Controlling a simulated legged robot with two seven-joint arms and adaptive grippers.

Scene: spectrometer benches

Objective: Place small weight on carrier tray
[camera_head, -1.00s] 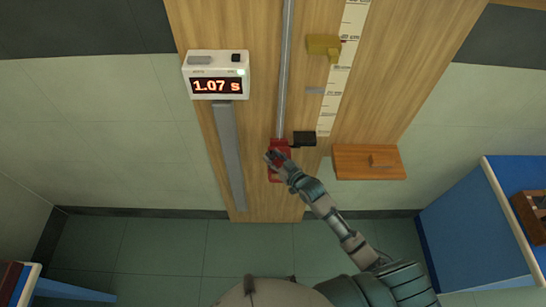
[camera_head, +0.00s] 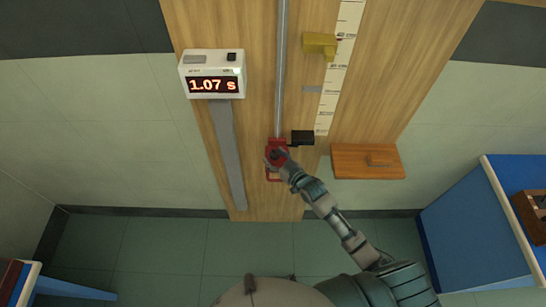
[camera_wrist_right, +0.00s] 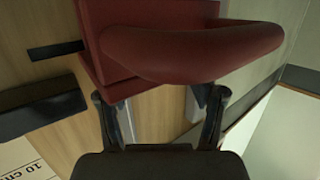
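A red carrier (camera_head: 277,144) sits at the lower end of the grey vertical rail, with a red loop below it. It fills the top of the right wrist view as a red block with a thick curved bar (camera_wrist_right: 195,52). My right gripper (camera_head: 279,157) is at the carrier and overlaps it in the head view. In the wrist view its two fingers (camera_wrist_right: 160,100) are spread apart, with nothing visible clamped between them. I cannot tell whether they touch the bar. No small weight can be clearly identified; a small brownish shape (camera_head: 381,162) lies on the orange wooden shelf (camera_head: 350,170). My left gripper is out of view.
A black block (camera_head: 302,138) is beside the carrier. A yellow block (camera_head: 320,45) sits higher, by the white scale (camera_head: 342,70). A timer (camera_head: 212,75) reads 1.07 s. A grey strip (camera_head: 228,150) runs below it. A blue cabinet (camera_head: 475,225) stands at right.

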